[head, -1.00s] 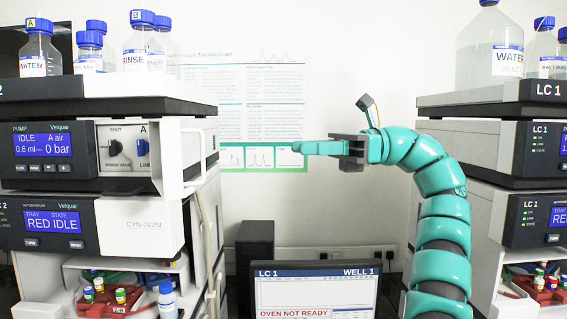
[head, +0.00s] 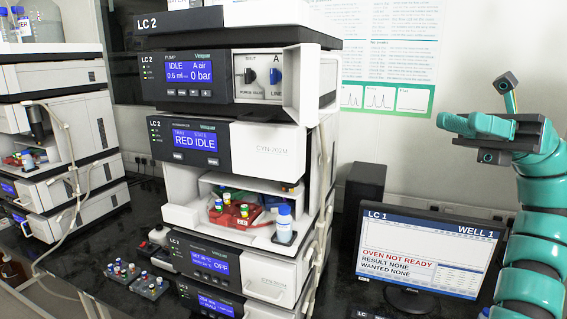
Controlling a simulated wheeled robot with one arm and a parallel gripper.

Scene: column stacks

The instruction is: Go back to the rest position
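My teal arm (head: 541,195) rises at the right edge of the head view, in front of the wall and partly over the right side of the monitor. My gripper (head: 452,123) is at its upper end, pointing left, raised above the monitor. I see nothing held in it. Its two fingers overlap from this angle, so the gap between them cannot be judged.
The LC 2 stack (head: 240,145) stands left of centre, with a red tray (head: 236,213) of vials in its open bay. A monitor (head: 425,250) reads "OVEN NOT READY". Vial racks (head: 130,280) sit on the dark bench. Another stack (head: 60,130) is far left.

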